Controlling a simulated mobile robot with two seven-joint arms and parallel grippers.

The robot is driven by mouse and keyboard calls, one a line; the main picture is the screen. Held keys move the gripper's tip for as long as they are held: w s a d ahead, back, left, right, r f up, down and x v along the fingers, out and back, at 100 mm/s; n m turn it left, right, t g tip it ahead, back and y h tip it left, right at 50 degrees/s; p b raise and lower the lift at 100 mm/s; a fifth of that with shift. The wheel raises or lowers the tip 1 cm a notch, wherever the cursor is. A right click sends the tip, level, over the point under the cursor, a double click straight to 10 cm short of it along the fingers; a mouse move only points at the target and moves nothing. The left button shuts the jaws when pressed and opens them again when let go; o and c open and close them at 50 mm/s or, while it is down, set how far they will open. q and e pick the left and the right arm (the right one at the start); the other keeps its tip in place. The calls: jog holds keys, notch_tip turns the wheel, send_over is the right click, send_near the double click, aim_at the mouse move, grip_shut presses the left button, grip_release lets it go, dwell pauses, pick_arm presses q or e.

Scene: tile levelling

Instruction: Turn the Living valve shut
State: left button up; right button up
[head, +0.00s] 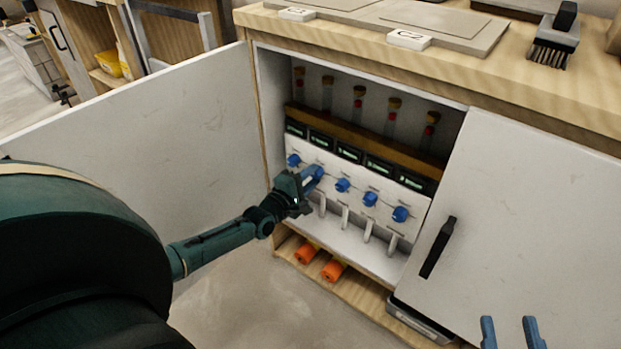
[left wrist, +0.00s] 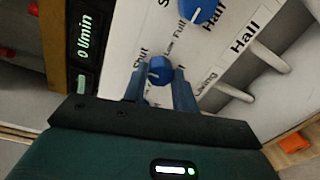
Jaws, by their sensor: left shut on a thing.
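The Living valve's blue knob (left wrist: 158,70) is between the two blue fingers of my left gripper (left wrist: 160,88) in the left wrist view, and the fingers are shut on it. "Shut", "Low" and "Full" are printed around the knobs, and a "Living" label (left wrist: 207,82) is beside this one. Its pointer direction is hard to make out. In the head view my left gripper (head: 312,178) is at the second knob from the left and partly covers it. My right gripper (head: 511,332) is open and empty at the bottom right.
The Hall knob (left wrist: 198,10) is close beside the gripped one. A display (left wrist: 88,35) reads 0 l/min. The open left door (head: 180,130) and right door (head: 530,210) flank the cabinet. Orange cylinders (head: 333,270) lie on its floor.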

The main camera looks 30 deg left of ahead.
pick_arm(q)
jog(key=o, duration=1)
jog(key=shift+s, duration=0.1)
pick_arm(e)
jog(key=shift+r, duration=0.1)
pick_arm(q)
jog(key=shift+s, duration=0.25)
jog(key=s+p, duration=0.1)
jog(key=s, duration=0.3)
jog(key=s+p, duration=0.2)
jog(key=s, duration=0.2)
jog(key=s+a+p, duration=0.1)
jog(key=s, duration=0.3)
jog(key=shift+s+r, duration=0.2)
jog(key=shift+r, duration=0.1)
pick_arm(e)
jog(key=shift+w+d+m+g+h, duration=0.1)
jog(key=shift+d+m+g+h, duration=0.4)
jog(key=shift+d+g+h, duration=0.4)
jog(key=shift+a, duration=0.2)
